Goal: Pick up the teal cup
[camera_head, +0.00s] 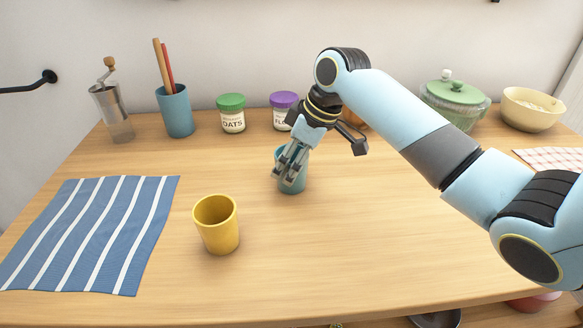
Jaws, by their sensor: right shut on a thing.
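The teal cup (293,184) stands on the wooden table near the middle, partly hidden by my right gripper. My right gripper (287,178) comes from above and behind it, and its fingers are shut on the cup. The cup looks upright and at table level; I cannot tell whether its base touches the wood. My left gripper is not in view.
A yellow cup (218,226) stands to the front left. A striped blue cloth (88,238) lies at left. Along the back are a grinder (113,112), a teal utensil holder (176,112), jars (231,114) and a green pot (455,103). A cream bowl (531,112) stands at right. The front centre is clear.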

